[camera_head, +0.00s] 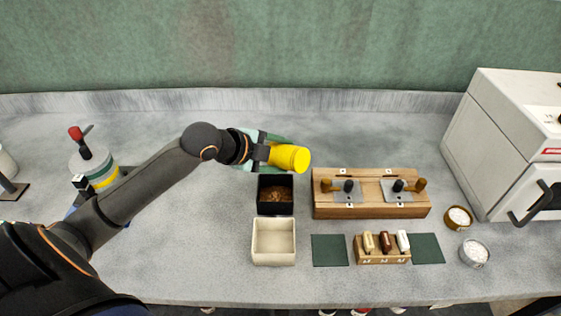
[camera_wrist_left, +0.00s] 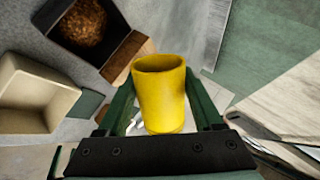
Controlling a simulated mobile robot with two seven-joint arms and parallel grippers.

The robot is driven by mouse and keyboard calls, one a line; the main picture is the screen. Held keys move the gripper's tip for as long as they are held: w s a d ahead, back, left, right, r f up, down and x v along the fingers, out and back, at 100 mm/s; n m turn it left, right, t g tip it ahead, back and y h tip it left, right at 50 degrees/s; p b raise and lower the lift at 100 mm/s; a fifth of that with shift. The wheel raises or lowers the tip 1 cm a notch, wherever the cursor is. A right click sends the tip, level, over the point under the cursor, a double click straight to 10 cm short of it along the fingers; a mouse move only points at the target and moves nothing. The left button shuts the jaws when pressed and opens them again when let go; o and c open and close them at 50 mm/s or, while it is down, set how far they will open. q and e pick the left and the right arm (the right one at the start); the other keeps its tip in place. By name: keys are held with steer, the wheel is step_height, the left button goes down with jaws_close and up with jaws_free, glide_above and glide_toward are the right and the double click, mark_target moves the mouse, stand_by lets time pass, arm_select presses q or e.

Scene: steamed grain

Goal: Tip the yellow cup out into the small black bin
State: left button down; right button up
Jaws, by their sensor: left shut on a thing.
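The yellow cup (camera_head: 287,157) is held between the two fingers of my left gripper (camera_head: 262,152), above and just behind the small black bin (camera_head: 261,209). In the head view the cup lies tilted on its side, one end toward the right. In the left wrist view the cup (camera_wrist_left: 162,100) sits between the green fingers (camera_wrist_left: 160,112), and the visible part of its inside looks bare yellow. The black bin (camera_wrist_left: 128,52) shows at upper left there, with brown grainy stuff in it. My right gripper is in neither view.
A cream square container (camera_head: 274,262) stands in front of the bin. A wooden stand (camera_head: 330,207) with two knobbed plates is to the right, with a small block of bottles (camera_head: 382,258), dark mats and two bowls. A white appliance (camera_head: 505,140) stands far right.

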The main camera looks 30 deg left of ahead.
mark_target(281, 146)
arm_select(q)
step_height(281, 146, up, 2)
steer(key=shift+r, duration=0.25)
steer(key=m+y, duration=0.2)
steer(key=y, duration=0.1)
steer(key=shift+r, duration=0.35)
steer(key=y, duration=0.1)
steer(key=m+y, duration=0.1)
steer(key=m+t+y, duration=0.1)
steer(key=shift+r+y, duration=0.25)
steer(key=shift+y, duration=0.05)
steer(key=m+y, duration=0.1)
steer(key=y, duration=0.1)
steer(key=m+t+y, duration=0.1)
steer(key=m+y, duration=0.1)
steer(key=shift+r+m, duration=0.3)
steer(key=shift+r, duration=0.05)
steer(key=m+t+y, duration=0.1)
steer(key=m, duration=0.1)
steer(key=r+m+t+y, duration=0.1)
steer(key=m+t+y, duration=0.1)
